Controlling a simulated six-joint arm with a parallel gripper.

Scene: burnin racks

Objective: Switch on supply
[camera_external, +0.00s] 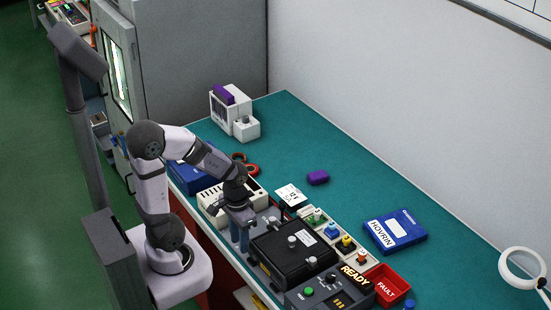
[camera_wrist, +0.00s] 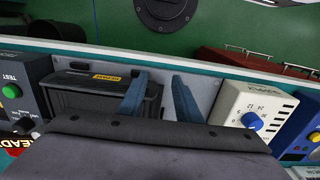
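A cream box with a blue knob and printed numbers, which looks like the supply (camera_wrist: 252,106), is right of my gripper in the wrist view. In the external view the cream box (camera_external: 213,198) stands behind my wrist, partly hidden by it. Whether it is on cannot be told. My gripper (camera_wrist: 158,98) has its two blue fingers apart with nothing between them. They are over a grey plate, between the black box and the supply. In the external view my gripper (camera_external: 239,234) points down beside the black box (camera_external: 290,252).
A grey tester (camera_external: 322,292) with a green button and a READY sign stands right of the black box. A red FAULT bin (camera_external: 388,284), a blue HOVRIN box (camera_external: 395,232) and a purple block (camera_external: 318,177) are on the green bench.

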